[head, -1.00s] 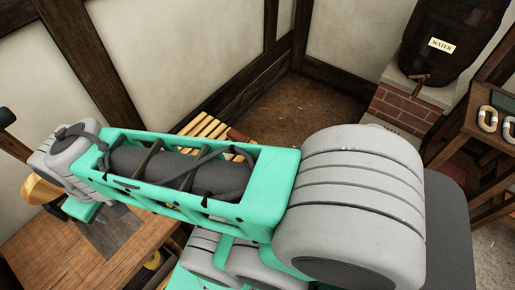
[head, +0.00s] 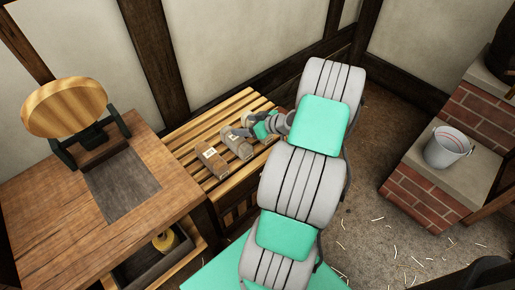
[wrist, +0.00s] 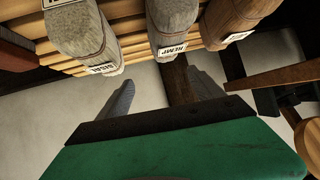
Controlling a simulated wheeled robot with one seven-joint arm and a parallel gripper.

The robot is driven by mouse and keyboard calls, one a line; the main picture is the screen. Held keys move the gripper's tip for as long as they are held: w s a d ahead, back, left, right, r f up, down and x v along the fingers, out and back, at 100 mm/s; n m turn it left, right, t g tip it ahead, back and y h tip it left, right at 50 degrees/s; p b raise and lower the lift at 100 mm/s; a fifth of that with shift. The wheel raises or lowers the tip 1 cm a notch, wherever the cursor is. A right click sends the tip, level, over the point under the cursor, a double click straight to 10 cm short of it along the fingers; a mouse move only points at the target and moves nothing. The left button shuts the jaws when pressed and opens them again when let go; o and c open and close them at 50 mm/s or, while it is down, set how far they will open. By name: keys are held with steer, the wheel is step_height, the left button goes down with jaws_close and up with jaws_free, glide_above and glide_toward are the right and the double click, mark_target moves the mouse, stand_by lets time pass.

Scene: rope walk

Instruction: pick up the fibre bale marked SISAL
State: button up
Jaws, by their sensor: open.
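The SISAL bale (wrist: 82,35) is a pale grey, rounded bundle with a white label, at the upper left of the wrist view. The HEMP bale (wrist: 172,22) is beside it, grey-brown, near the middle. A browner bale (wrist: 228,20) is to its right, its label unreadable. My gripper (wrist: 162,92) is open and empty, its two fingers apart below the bales in that view. In the head view my gripper (head: 250,127) is at the slatted bench, by the bales. It hides much of that end of the row, and I cannot read labels there.
The bales lie on a slatted wooden bench (head: 180,142). A wooden table (head: 50,215) with a round wooden piece (head: 64,107) stands to its left. A white bucket (head: 446,149) is on a brick-sided ledge (head: 425,195) at right. Walls close in behind the bench.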

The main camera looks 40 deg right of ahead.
steer(key=s+d+f+t, duration=0.1)
steer(key=d+f, duration=0.1)
steer(key=s+d+f+m+t+h+b, duration=0.1)
steer(key=d+f, duration=0.2)
steer(key=s+d+f+h+b, duration=0.1)
steer(key=d+f, duration=0.1)
steer(key=shift+s+d+f+m+t, duration=0.25)
steer(key=shift+s+d+m+t, duration=0.1)
steer(key=shift+s+m+t, duration=0.05)
steer(key=b+x, duration=0.2)
steer(key=x, duration=0.5)
steer(key=shift+w+d, duration=0.1)
steer(key=shift+d, duration=0.15)
steer(key=shift+r, duration=0.1)
steer(key=shift+c, duration=0.5)
steer(key=c, duration=1.5)
